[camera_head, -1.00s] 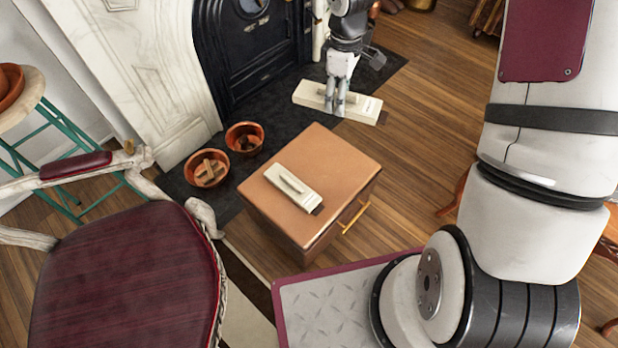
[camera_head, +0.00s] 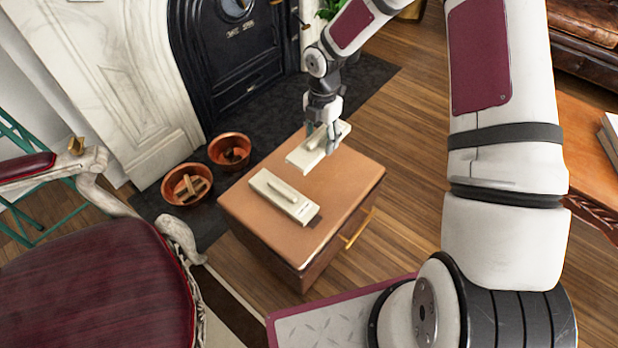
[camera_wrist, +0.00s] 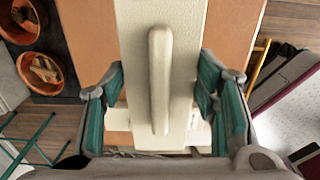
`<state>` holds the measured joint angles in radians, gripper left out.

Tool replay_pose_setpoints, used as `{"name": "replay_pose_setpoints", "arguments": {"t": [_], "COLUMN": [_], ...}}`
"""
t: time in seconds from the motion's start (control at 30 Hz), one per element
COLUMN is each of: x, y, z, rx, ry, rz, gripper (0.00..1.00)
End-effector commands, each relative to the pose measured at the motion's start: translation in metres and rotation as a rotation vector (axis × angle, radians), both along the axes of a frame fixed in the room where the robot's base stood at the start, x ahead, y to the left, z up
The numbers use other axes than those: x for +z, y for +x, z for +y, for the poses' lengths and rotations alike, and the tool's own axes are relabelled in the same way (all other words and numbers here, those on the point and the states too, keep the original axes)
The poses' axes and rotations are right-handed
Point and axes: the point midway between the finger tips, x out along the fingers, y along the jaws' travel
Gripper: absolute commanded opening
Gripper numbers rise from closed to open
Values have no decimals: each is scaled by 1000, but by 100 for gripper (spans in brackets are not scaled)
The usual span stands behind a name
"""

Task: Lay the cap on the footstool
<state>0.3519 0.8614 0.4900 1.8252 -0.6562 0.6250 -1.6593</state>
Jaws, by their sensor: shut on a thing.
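My gripper (camera_head: 320,137) is shut on a cream, flat, oblong cap (camera_head: 299,159) with a raised bar along its middle. In the wrist view the held cap (camera_wrist: 133,45) lies between the two teal-padded fingers and hides much of what is beneath. It is over the far part of the brown-topped footstool (camera_head: 342,197); I cannot tell whether it touches the top. A second, similar cream cap (camera_head: 283,196) lies flat on the footstool's nearer left part, apart from the held one. The stool top also shows in the wrist view (camera_wrist: 232,28).
Two copper bowls (camera_head: 187,184) (camera_head: 230,150) stand on the dark hearth left of the footstool, the nearer holding wood pieces. A burgundy armchair (camera_head: 95,270) stands at left. The black fireplace (camera_head: 235,60) is behind.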

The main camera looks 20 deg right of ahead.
Motion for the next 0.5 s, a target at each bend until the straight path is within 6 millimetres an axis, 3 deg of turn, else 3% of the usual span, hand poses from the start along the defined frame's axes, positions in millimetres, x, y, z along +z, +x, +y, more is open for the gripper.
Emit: {"name": "replay_pose_setpoints", "arguments": {"t": [0.2,0.5], "x": [-36,-68], "y": [-1,-1], "z": [1,0], "rx": [2,-1], "ry": [0,0], "rz": [3,4], "gripper": [27,27]}}
